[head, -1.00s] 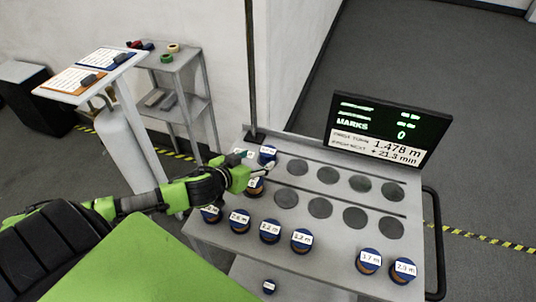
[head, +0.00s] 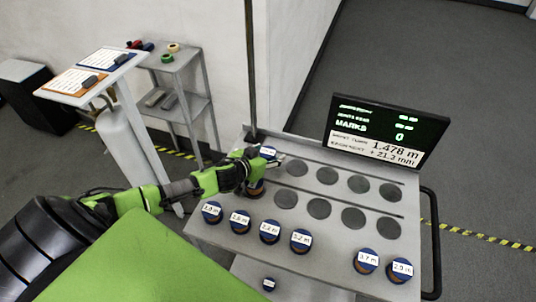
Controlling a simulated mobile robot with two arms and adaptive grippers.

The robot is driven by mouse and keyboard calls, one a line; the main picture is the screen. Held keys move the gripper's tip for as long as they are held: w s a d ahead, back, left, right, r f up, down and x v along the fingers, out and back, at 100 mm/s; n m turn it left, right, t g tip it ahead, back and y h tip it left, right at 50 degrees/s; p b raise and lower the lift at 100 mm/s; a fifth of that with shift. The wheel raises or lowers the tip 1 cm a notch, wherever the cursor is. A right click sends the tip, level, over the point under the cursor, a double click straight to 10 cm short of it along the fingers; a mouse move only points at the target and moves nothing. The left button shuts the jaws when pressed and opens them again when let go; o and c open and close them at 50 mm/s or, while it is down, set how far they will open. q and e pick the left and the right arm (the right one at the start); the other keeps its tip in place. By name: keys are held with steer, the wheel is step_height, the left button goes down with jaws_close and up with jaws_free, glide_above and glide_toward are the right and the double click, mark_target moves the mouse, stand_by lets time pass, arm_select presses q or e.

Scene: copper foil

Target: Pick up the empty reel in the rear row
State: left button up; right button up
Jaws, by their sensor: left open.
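A blue reel with a white label (head: 267,151) stands at the left end of the rear row on the grey cart top (head: 330,235). Its lower part is hidden by my left gripper (head: 272,162), which is open and right at it. I cannot tell whether the fingers touch it or whether the reel is empty. Another reel (head: 256,189) stands just in front, at the left end of the middle row, partly covered by my gripper. My right gripper is not in view.
Several labelled blue reels, such as the 2.2 m one (head: 270,230), stand in the front row. Dark round spots (head: 327,176) to the right are bare. A thin post (head: 250,70) rises behind the rear reel. A display (head: 385,132) stands at the back right.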

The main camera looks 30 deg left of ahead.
mark_target(268, 151)
arm_select(q)
steer(key=c, duration=1.2)
steer(key=shift+r, duration=0.45)
step_height(268, 151, up, 2)
steer(key=shift+r+b, duration=0.1)
steer(key=shift+b, duration=0.5)
steer(key=s+a+r, duration=0.6)
steer(key=s, duration=0.1)
steer(key=s+a+r, duration=0.3)
steer(key=r, duration=0.1)
steer(key=shift+s+a, duration=0.1)
steer(key=shift+s, duration=0.15)
